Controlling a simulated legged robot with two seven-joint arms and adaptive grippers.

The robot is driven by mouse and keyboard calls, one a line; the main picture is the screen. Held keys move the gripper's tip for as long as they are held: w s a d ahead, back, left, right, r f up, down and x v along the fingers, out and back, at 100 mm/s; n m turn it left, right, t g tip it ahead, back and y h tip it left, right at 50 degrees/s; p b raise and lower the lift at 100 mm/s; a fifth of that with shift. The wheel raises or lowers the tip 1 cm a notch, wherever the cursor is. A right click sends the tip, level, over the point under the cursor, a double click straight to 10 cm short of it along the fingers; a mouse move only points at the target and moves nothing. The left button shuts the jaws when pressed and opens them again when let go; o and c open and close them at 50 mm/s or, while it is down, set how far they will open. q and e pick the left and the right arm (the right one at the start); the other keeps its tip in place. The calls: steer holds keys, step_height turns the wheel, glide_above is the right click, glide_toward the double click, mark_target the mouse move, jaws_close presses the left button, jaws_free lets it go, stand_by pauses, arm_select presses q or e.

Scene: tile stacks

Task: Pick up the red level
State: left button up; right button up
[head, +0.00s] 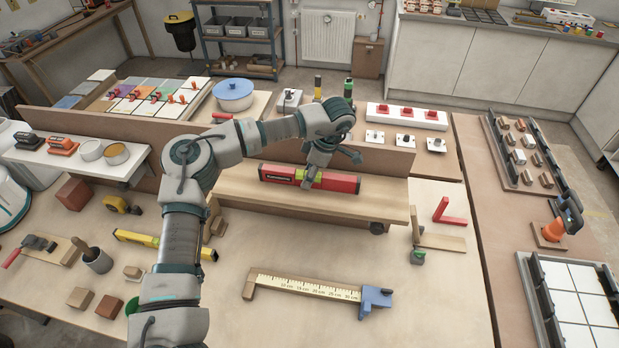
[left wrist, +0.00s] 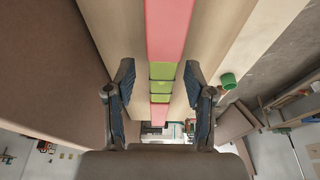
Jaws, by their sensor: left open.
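The red level (head: 345,183) lies lengthwise on the wooden step shelf in the middle of the head view. It has a dark label near its left end and a yellow-green vial section at its middle. My left gripper (head: 309,182) is over that middle section, pointing down and hiding part of it. In the left wrist view the red level (left wrist: 170,28) runs between the two spread fingers of my left gripper (left wrist: 158,78), with a gap on both sides. The gripper is open and empty. My right gripper is not in view.
A wooden back board (head: 385,157) stands behind the shelf (head: 235,188). A yellow level (head: 137,238) lies on the table at left. A caliper-like ruler (head: 305,286) lies in front. A red angle piece (head: 447,213) is to the right. Table space between shelf and ruler is clear.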

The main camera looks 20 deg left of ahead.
arm_select(q)
steer(key=shift+s+a+f, duration=0.1)
steer(key=shift+c, duration=0.5)
jaws_close()
